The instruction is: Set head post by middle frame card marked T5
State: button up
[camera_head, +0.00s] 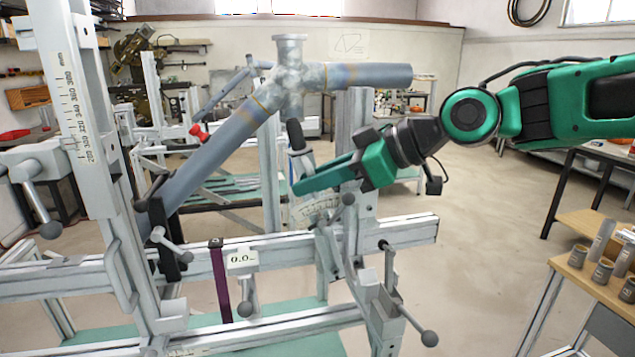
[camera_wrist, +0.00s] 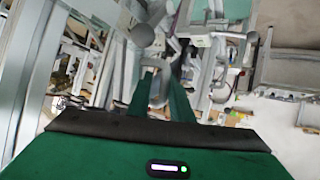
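A tall grey post with a printed scale (camera_head: 75,110) stands at the left in the head view. A clamp lever with a dark ball knob (camera_head: 50,230) is beside it. A second upright post (camera_head: 352,215) stands right of centre; I cannot tell which is the head post. My green gripper (camera_head: 296,187) points left, its fingertips by a black-handled lever (camera_head: 297,137) and a curved scale plate (camera_head: 318,207). In the wrist view the fingers (camera_wrist: 163,88) are apart, with grey jig parts visible between and beyond them; no grip shows. No card marked T5 is legible.
A thick tube frame (camera_head: 225,130) slants above the jig. A small card (camera_head: 242,259) reading about 0.0 sits on the horizontal rail near a purple strap (camera_head: 220,282). Ball-ended levers (camera_head: 429,338) stick out at lower right. A wooden bench (camera_head: 590,285) with small cylinders stands at right.

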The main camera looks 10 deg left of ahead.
jog(key=v, duration=1)
jog(key=shift+d, duration=0.4)
jog(key=shift+r, duration=0.15)
jog(key=c, duration=0.4)
jog(key=shift+w+r, duration=0.1)
jog(key=shift+w, duration=0.05)
grip_shut()
jog(key=w+d+r+m+t, duration=0.15)
jog(key=w+r+m, duration=0.45)
jog(key=r+m, duration=0.7)
jog(key=a+f+m, duration=0.3)
jog(key=a+f, duration=0.4)
jog(key=a, duration=0.4)
jog(key=shift+a+f+y, duration=0.2)
jog(key=shift+f+y, duration=0.1)
